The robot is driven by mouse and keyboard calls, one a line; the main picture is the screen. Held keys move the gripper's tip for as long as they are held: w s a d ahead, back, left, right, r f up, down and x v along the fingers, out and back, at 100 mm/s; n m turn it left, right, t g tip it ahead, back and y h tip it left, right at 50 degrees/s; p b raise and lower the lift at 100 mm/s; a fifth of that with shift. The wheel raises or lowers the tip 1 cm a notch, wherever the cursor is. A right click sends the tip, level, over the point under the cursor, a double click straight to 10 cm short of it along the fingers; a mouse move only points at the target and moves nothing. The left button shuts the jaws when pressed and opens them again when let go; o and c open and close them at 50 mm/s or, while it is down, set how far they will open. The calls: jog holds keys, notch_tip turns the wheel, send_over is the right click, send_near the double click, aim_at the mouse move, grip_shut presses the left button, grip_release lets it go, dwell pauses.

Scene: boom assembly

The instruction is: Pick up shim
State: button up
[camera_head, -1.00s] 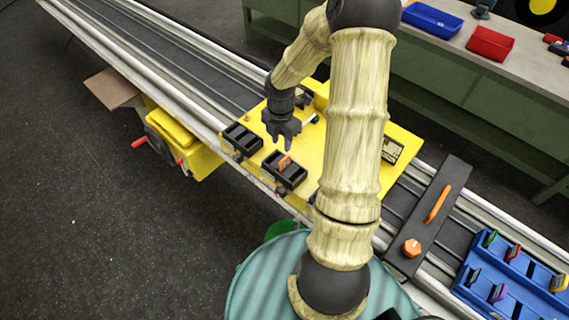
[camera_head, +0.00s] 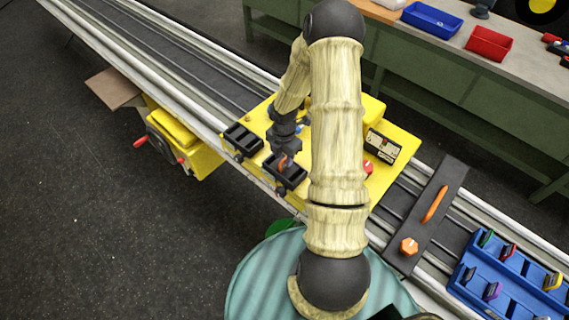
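An orange shim (camera_head: 283,161) stands in a black slotted holder (camera_head: 292,182) on the yellow plate. My gripper (camera_head: 286,163) points down at this holder, with its fingertips at the shim. The fingers and the shim overlap in this view, and both are small. I cannot tell whether the fingers are closed on the shim or only around it. The lower part of the shim is hidden in the holder.
A second black holder (camera_head: 243,139) stands just left on the yellow plate (camera_head: 399,166). A gauge-like box (camera_head: 383,145) is at the plate's right. A blue tray (camera_head: 487,276) with several coloured pieces lies at the lower right. My arm covers the plate's middle.

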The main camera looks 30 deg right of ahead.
aim_at(284, 166)
jog(key=shift+d+f+p, duration=0.1)
jog(key=shift+f+p, duration=0.2)
jog(key=shift+f, duration=1.1)
grip_shut()
